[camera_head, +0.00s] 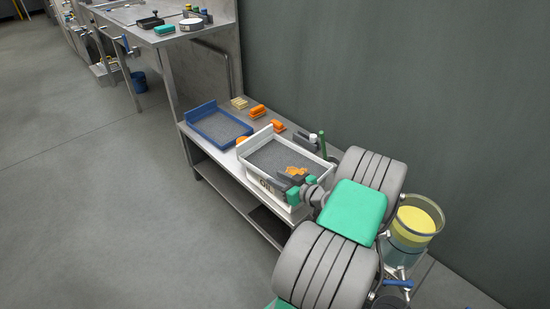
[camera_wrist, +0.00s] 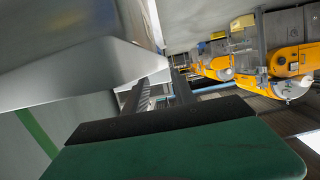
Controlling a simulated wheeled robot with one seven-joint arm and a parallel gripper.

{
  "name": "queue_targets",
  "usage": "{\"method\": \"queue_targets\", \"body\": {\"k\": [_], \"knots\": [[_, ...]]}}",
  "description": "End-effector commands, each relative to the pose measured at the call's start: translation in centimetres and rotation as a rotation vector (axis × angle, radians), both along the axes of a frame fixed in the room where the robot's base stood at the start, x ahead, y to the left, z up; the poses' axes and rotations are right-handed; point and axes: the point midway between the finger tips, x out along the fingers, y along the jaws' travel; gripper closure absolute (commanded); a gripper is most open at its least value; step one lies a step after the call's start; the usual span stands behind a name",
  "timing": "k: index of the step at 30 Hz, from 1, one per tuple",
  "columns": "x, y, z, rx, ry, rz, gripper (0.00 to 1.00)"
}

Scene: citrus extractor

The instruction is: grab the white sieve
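The white sieve (camera_head: 259,175) is a white rectangular frame around a grey mesh, with dark lettering on its front wall. It sits on the metal bench, with orange bits on its mesh. My gripper (camera_head: 293,181), grey with green pads, is at its near right end, overlapping that wall. In the wrist view a large pale slab (camera_wrist: 85,75), probably the sieve's wall, reaches from the left to the fingertips. My gripper's two dark fingers (camera_wrist: 160,88) stand apart there with a gap between them. I cannot tell whether they touch the wall.
A blue sieve (camera_head: 196,112) lies on the bench to the left, with orange blocks (camera_head: 258,111) behind it. A green-and-white bottle (camera_head: 322,144) stands behind the white sieve. A glass vessel of yellow liquid (camera_head: 413,223) is at the right. A wall (camera_head: 400,80) closes the back.

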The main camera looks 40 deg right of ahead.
Motion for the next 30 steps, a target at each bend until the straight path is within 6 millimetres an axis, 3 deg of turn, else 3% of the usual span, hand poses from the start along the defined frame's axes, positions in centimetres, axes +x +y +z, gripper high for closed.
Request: {"method": "queue_targets", "body": {"k": [6, 9, 15, 27, 30], "knots": [[3.8, 0.3, -1.2, -0.001, 0.002, 0.004, 0.69], [4.7, 0.3, -1.3, 0.0, 0.002, 0.002, 0.69], [4.8, 0.2, -1.2, 0.0, 0.002, 0.0, 0.69], [4.8, 0.2, -1.2, 0.0, 0.003, 0.001, 1.0], [4.8, 0.2, -1.2, 0.0, 0.002, 0.001, 1.0]]}}
